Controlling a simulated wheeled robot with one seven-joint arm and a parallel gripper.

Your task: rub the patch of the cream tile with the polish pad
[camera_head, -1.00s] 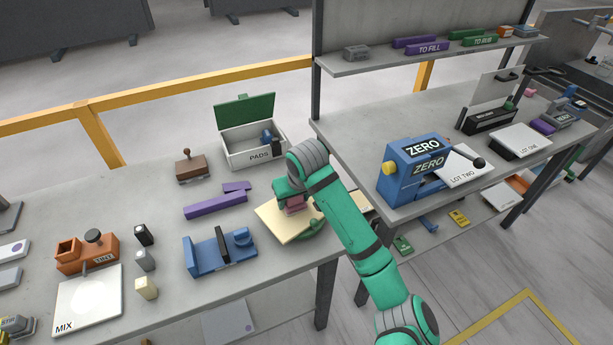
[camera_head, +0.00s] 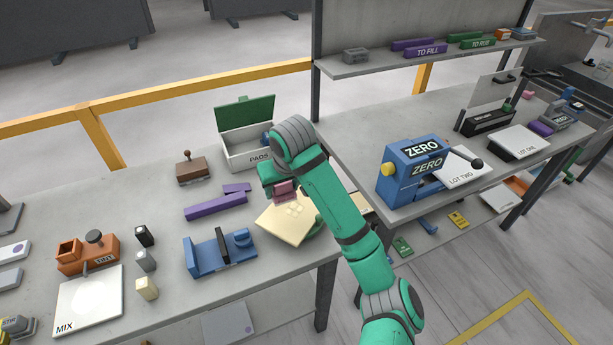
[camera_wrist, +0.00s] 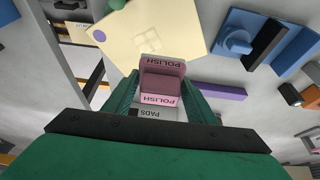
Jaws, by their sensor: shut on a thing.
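My gripper (camera_head: 281,188) is shut on the pink polish pad (camera_head: 287,190). The pad, lettered POLISH, also shows between the green fingers in the wrist view (camera_wrist: 162,84). The cream tile (camera_head: 281,228) lies on the slab, apparently on a green support largely hidden by the tile and arm. A patch (camera_head: 296,210) of paler small squares shows on the tile and also in the wrist view (camera_wrist: 150,37). The pad appears raised, near the tile's far edge and off the patch.
The grey PADS box (camera_head: 236,154) with its green lid open stands just behind my gripper. Purple bars (camera_head: 215,206) and a blue fixture (camera_head: 218,253) lie left of the tile. A brown stamp-like block (camera_head: 192,170) sits farther back. The blue ZERO machine (camera_head: 412,172) stands on the right bench.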

